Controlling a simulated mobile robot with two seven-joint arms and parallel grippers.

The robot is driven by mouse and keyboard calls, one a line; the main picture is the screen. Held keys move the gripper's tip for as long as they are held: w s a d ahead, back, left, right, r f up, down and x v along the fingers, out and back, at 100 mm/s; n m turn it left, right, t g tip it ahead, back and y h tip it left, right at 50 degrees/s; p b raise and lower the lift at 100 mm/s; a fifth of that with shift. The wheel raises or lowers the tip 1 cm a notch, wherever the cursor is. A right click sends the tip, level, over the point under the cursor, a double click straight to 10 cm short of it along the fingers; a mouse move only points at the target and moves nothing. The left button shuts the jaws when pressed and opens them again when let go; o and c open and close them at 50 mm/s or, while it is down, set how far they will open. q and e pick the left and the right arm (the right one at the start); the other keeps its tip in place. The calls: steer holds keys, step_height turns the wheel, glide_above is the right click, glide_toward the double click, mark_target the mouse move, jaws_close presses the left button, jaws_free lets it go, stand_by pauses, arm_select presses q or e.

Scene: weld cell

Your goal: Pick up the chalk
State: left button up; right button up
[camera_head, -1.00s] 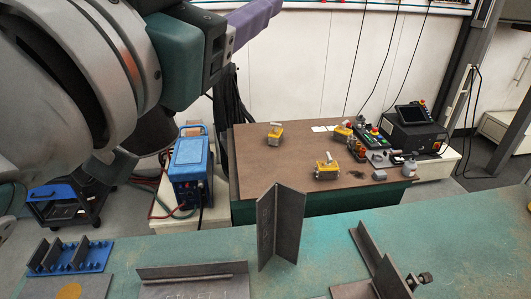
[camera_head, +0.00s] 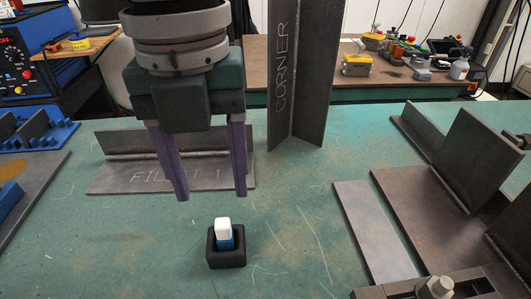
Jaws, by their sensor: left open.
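The chalk (camera_head: 222,227) is a short white piece with a blue lower part. It stands upright in a small black holder (camera_head: 227,258) on the green table, at the lower middle of the head view. My left gripper (camera_head: 212,197) comes down from above with two purple fingers spread apart. It is open and empty, its fingertips above and behind the chalk in the picture, not touching it. The lower end of the chalk is hidden in the holder. My right gripper does not show.
A welded plate marked FILLET 1 (camera_head: 120,178) lies behind the left fingers. A tall angle piece marked CORNER (camera_head: 310,90) stands behind, right of the gripper. Steel plates (camera_head: 375,230) and angled parts fill the right. The table (camera_head: 130,260) is clear left of the holder.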

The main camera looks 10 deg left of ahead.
mark_target(222, 222)
arm_select(q)
step_height(222, 222, down, 4)
steer(key=shift+a+r, duration=0.1)
steer(key=shift+r, duration=0.05)
steer(key=f, duration=0.6)
steer(key=shift+w+b, duration=0.3)
steer(key=shift+b, duration=0.1)
steer(key=shift+c, duration=0.2)
steer(key=shift+r, duration=0.1)
jaws_close()
